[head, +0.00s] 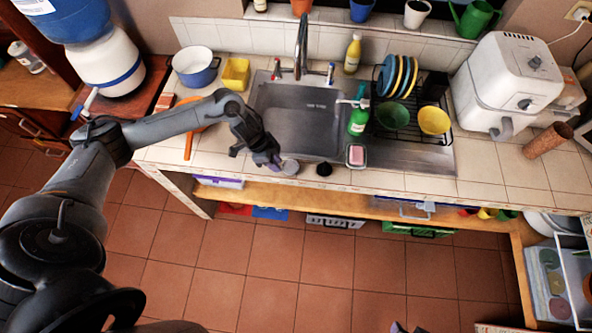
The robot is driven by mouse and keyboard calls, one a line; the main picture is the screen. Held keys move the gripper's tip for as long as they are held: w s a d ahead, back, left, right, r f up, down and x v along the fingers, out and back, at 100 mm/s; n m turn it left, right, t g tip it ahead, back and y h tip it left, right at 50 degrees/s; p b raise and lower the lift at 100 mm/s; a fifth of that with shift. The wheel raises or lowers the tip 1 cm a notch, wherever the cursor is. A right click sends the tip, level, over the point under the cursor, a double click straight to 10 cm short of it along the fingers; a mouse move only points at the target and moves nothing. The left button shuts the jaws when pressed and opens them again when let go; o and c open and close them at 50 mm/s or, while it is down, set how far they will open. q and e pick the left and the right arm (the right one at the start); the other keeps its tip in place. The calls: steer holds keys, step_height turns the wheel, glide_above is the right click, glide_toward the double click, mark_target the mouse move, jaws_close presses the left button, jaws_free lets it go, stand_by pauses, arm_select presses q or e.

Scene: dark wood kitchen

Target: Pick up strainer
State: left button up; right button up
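My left gripper (267,160) reaches over the counter's front edge, just left of a small round grey piece (290,167). A small black piece (323,168) lies to the right of it, in front of the sink. Either may be a sink strainer; they are too small to be sure. An orange utensil (188,146) with a long handle lies on the tiles to the left, partly hidden behind my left arm. I see nothing held in my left gripper, but its finger gap is unclear. Only a tip of my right gripper (398,327) shows at the bottom edge.
The sink (297,115) lies behind the gripper. A green soap bottle (358,120), a pink sponge in a dish (356,155) and a dish rack (405,125) stand to its right.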

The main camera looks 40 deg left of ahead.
mark_target(289, 162)
arm_select(q)
steer(key=shift+t, duration=0.4)
steer(key=w, duration=0.2)
steer(key=w+f, duration=0.1)
steer(key=w, duration=0.1)
steer(key=shift+w, duration=0.3)
steer(key=shift+a+x, duration=0.15)
steer(key=shift+x, duration=1.45)
steer(key=shift+a+x, duration=0.15)
steer(key=shift+x, duration=1.5)
steer(key=shift+s+f, duration=0.1)
steer(key=shift+s, duration=0.05)
steer(key=shift+c, duration=0.3)
jaws_close()
